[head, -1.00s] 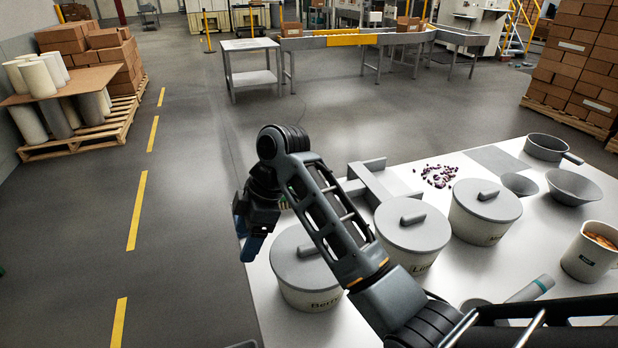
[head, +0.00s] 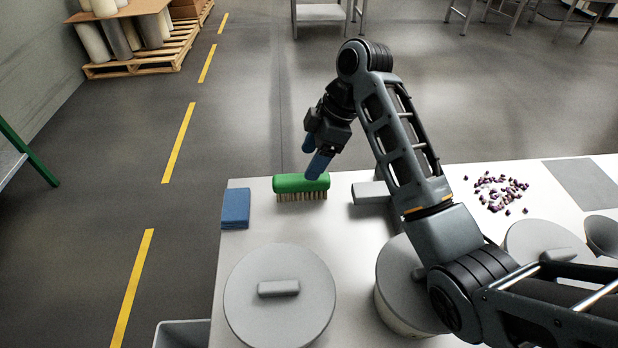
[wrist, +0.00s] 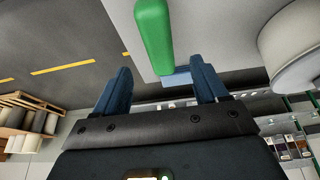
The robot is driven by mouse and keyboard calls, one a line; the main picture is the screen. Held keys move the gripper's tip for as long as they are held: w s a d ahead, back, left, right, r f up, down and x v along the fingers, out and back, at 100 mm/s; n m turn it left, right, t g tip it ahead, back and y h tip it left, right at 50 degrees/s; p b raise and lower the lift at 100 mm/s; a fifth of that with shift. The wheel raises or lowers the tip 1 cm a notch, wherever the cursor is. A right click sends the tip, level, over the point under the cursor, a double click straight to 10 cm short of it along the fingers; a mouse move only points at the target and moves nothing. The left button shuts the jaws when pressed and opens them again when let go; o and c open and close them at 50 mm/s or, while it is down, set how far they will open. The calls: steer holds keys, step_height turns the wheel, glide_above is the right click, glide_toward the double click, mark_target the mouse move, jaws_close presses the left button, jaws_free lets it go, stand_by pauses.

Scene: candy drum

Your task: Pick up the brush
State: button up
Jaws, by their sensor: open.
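The brush (head: 301,184) has a green back and tan bristles. It lies bristles down near the far edge of the white table, right of a blue block. My gripper (head: 318,157) is just above and behind the brush, its blue fingers pointing down. In the wrist view my gripper (wrist: 162,85) has its two fingers wide apart with nothing between them. The green back of the brush (wrist: 153,35) shows beyond the fingertips there, slightly left of centre. In the head view one fingertip overlaps the brush's right end; I cannot tell whether they touch.
The blue block (head: 236,206) lies at the table's left edge. A grey lidded pot (head: 280,310) stands in front, and another (head: 400,290) is partly behind my arm. A grey fixture (head: 371,192) sits right of the brush. Dark purple pieces (head: 497,192) lie further right.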

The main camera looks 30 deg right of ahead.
mark_target(302, 177)
steer(key=shift+p+x, duration=0.75)
steer(key=shift+x, duration=2.8)
steer(key=shift+f, duration=0.3)
steer(key=c, duration=1.1)
